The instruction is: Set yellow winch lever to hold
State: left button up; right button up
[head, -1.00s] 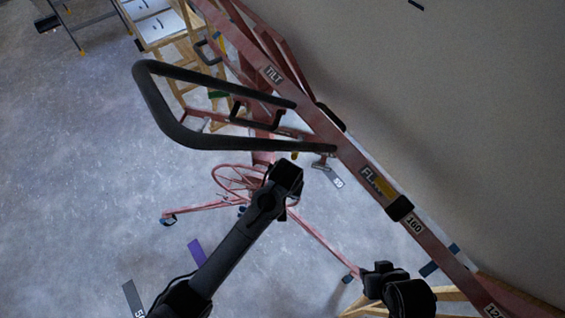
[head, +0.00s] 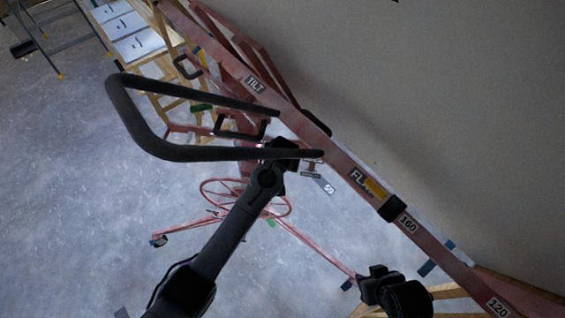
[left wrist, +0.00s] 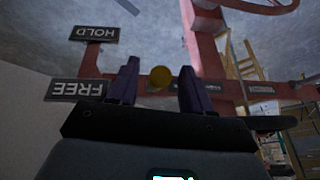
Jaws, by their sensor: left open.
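The yellow winch lever shows as a round yellow knob (left wrist: 161,77) in the left wrist view, in the gap between the two fingers of my left gripper (left wrist: 158,85). I cannot tell whether they touch it. The knob is level with the FREE sign (left wrist: 78,89); the HOLD sign (left wrist: 95,34) is on the other side of the bracket. Both signs appear upside down. In the head view my left gripper (head: 284,155) is at the red lift frame (head: 345,168), partly behind the black handle bar, and hides the lever. My right gripper (head: 378,280) is at the lower right; its fingers are unclear.
A black handle bar (head: 190,153) loops out left of the frame, close above my left gripper. A red handwheel (head: 207,190) and floor legs (head: 310,243) are below. A wooden stand with white sheets (head: 138,43) is at upper left.

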pick_arm(q)
jog(key=shift+w+f, duration=0.15)
jog(key=shift+f, duration=0.2)
jog(key=shift+c, duration=0.3)
grip_shut()
